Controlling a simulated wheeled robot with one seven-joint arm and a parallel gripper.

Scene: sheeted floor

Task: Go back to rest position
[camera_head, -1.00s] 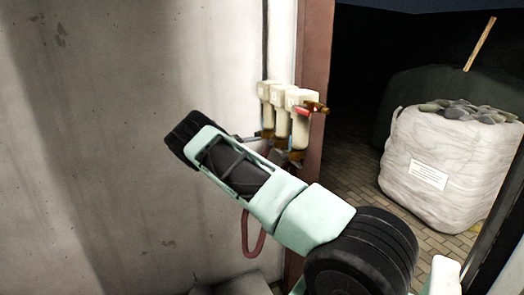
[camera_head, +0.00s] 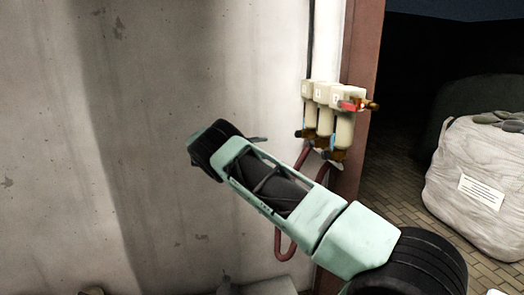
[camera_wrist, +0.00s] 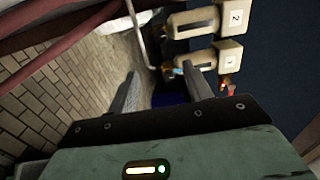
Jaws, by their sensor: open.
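My gripper (camera_wrist: 162,95) shows in the wrist view with its two dark fingers apart and nothing between them. In the head view my green and black arm reaches up and left in front of the wall, and its far end is largely hidden by the wrist. A row of cream cylindrical units (camera_head: 327,118) with brown lower ends and a red part is fixed to the wall by the door frame. Two of these units, one marked "2" (camera_wrist: 205,20), show beyond the fingers in the wrist view. The gripper is apart from them.
A bare concrete wall (camera_head: 150,130) fills the left. A red-brown door frame (camera_head: 362,80) borders a dark opening with brick paving (camera_head: 400,210). A white bulk bag (camera_head: 475,180) stands beyond. A red hose (camera_head: 281,240) hangs below the units, close behind my arm.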

